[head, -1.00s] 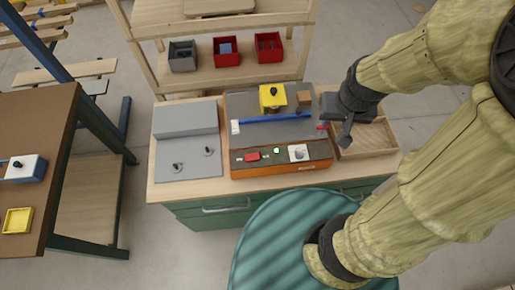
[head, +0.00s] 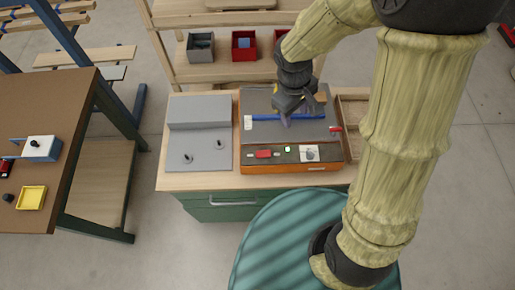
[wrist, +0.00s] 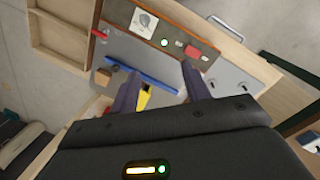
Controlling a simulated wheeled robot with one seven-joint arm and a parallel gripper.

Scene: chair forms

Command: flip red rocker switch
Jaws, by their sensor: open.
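The red rocker switch (head: 263,154) sits on the dark front strip of the orange-edged control panel (head: 290,168). It also shows in the wrist view (wrist: 193,51), just beyond the right finger. My gripper (head: 287,121) is above the middle of the panel, behind and to the right of the switch in the head view. In the wrist view my gripper (wrist: 160,70) has its two fingers apart with nothing held between them. The switch is apart from the fingers. Which way the switch is tilted is too small to tell.
A green light (head: 287,149) and a white dial plate (head: 309,153) are right of the switch. A blue bar (head: 262,118) lies behind it, and a red lever (head: 336,129) is at the panel's right. A grey fixture with pegs (head: 207,155) stands left. A wooden tray (wrist: 60,35) is beside the panel.

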